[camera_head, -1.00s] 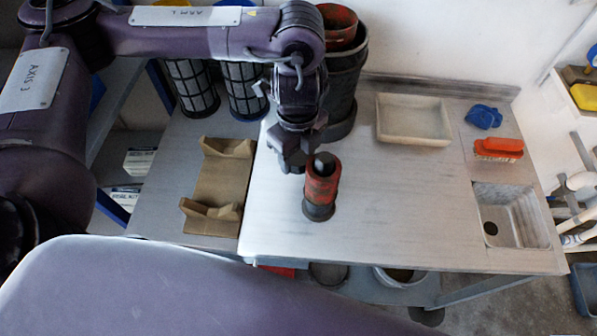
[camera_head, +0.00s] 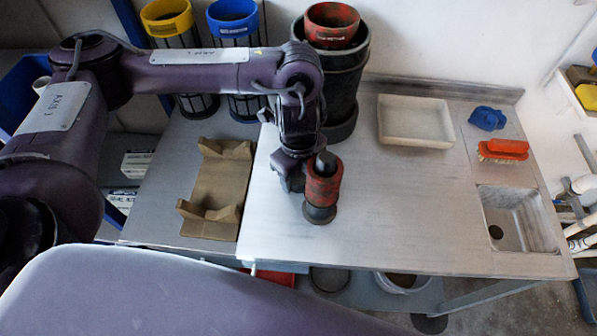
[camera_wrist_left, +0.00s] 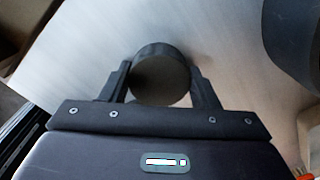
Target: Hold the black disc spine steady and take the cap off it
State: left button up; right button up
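The black disc spine (camera_head: 320,214) stands upright on the bench, with a dark round foot, a worn red section above it and a dark round top (camera_head: 325,160). I cannot tell which upper part is the cap. My left gripper (camera_head: 293,178) is at the spine's left side, at the height of the red section. In the left wrist view a dark round post (camera_wrist_left: 160,82) sits between the two fingers of the left gripper (camera_wrist_left: 161,85), very close to both. Whether the fingers press on it is unclear. My right gripper is not in view.
A large black canister (camera_head: 338,85) with a red ring stands behind. Yellow (camera_head: 167,18) and blue (camera_head: 233,20) cages are at back left. A brown cradle (camera_head: 215,190) is left; a pale tray (camera_head: 414,122), blue cloth (camera_head: 487,118), red brush (camera_head: 503,149) and sink (camera_head: 515,220) are right.

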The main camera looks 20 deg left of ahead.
pick_arm(q)
jog(key=o, duration=0.3)
jog(key=shift+s+r+p, duration=0.1)
jog(key=shift+r+p, duration=1.25)
jog(key=shift+r, duration=4.8)
